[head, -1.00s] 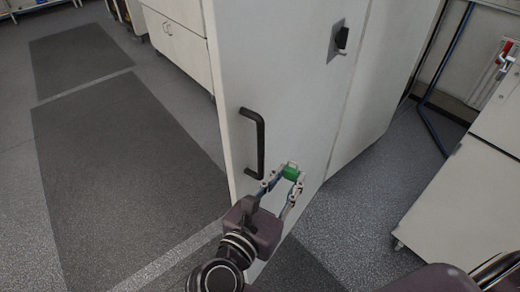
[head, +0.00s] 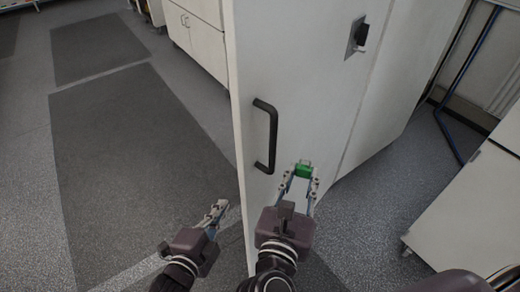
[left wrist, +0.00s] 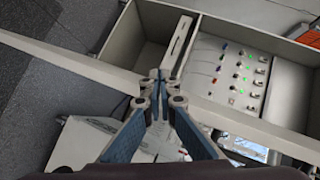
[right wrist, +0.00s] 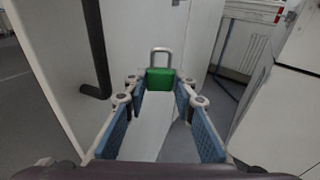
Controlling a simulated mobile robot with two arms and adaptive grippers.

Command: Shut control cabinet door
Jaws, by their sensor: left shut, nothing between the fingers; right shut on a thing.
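The cabinet door (head: 305,90) is a tall pale panel with a black bar handle (head: 265,135) and a black latch (head: 357,37). Its free edge (head: 240,150) faces left. How far it stands open is hard to tell. My left gripper (head: 222,208) is shut and empty, left of that edge and below the handle. In the left wrist view its closed fingertips (left wrist: 158,75) point toward an open compartment. My right gripper (head: 303,172) is shut on a green padlock (right wrist: 160,79) with a metal shackle, in front of the door, right of and below the handle.
The left wrist view shows a panel (left wrist: 228,75) with several coloured lights inside an open housing. A pale cabinet (head: 465,205) stands at the right, with a blue tube frame (head: 440,130) behind it. Floor with dark mats (head: 130,150) is clear at the left.

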